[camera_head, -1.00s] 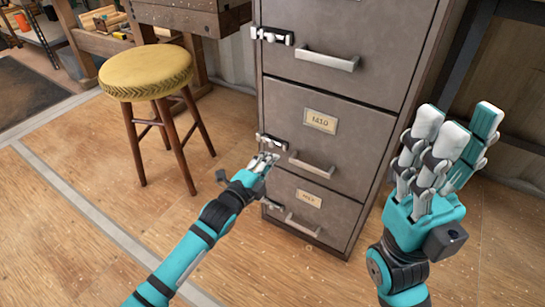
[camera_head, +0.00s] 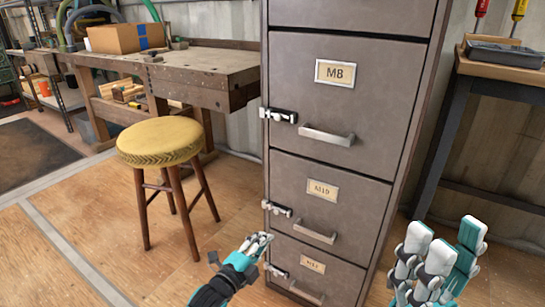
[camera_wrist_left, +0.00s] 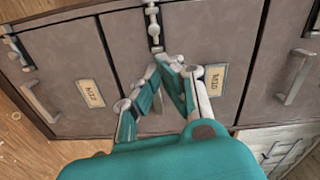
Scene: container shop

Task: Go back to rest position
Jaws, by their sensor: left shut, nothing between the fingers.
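My left gripper (camera_head: 258,243) is shut and empty, low in front of the grey filing cabinet (camera_head: 300,95) in the head view. In the left wrist view its fingers (camera_wrist_left: 158,85) come together before the cabinet's labelled drawer fronts (camera_wrist_left: 118,60). I cannot tell whether they touch the cabinet. My right gripper (camera_head: 445,240) is at the lower right of the head view. Its fingers point up, spread apart with nothing between them, so it is open. The cabinet drawers in view look closed, each with a handle and a latch at its left edge.
A yellow-topped stool (camera_head: 160,141) stands left of the cabinet, before a wooden workbench (camera_head: 190,75) with a cardboard box (camera_head: 125,38). At the right is a dark-legged table (camera_head: 440,140) with a grey tray (camera_head: 505,52). Wooden floor (camera_head: 95,215) is clear at the front left.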

